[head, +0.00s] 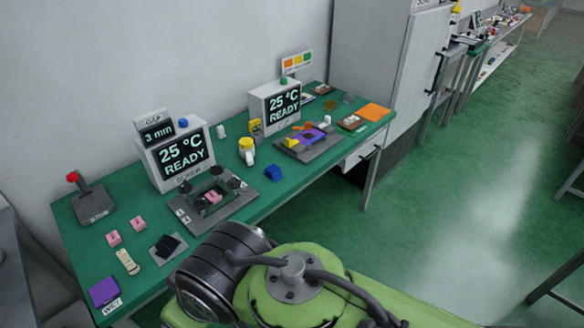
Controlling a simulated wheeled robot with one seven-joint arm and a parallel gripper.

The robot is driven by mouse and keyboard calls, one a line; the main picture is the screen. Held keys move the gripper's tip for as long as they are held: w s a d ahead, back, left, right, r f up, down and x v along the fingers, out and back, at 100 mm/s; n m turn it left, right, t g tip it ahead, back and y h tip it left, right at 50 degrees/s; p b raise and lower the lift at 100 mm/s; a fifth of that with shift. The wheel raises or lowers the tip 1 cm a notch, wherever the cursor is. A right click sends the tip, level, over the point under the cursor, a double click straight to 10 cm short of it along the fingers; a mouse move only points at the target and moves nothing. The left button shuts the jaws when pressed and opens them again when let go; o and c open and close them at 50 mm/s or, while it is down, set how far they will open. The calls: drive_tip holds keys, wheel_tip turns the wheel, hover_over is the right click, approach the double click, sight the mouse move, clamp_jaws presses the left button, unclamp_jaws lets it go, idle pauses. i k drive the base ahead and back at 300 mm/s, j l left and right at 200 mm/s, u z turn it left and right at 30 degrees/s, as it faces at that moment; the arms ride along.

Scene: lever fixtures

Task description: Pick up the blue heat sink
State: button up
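The blue heat sink (274,173) is a small blue block lying on the green table (240,207), near its front edge. It sits between the left grey fixture plate (187,216) and the right fixture plate with a purple piece. Nothing touches it. My green and black arm fills the bottom middle of the head view, in front of the table. My gripper is not in view.
Two display boxes reading 25 °C READY (183,156) (281,104) stand at the back. A red-knobbed lever (91,197), pink blocks (114,238), a black finned block (167,245) and a yellow-lidded jar (246,150) stand nearby. Green floor (440,220) is clear at right.

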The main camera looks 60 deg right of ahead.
sight(273, 173)
drive_tip(key=z, duration=1.8)
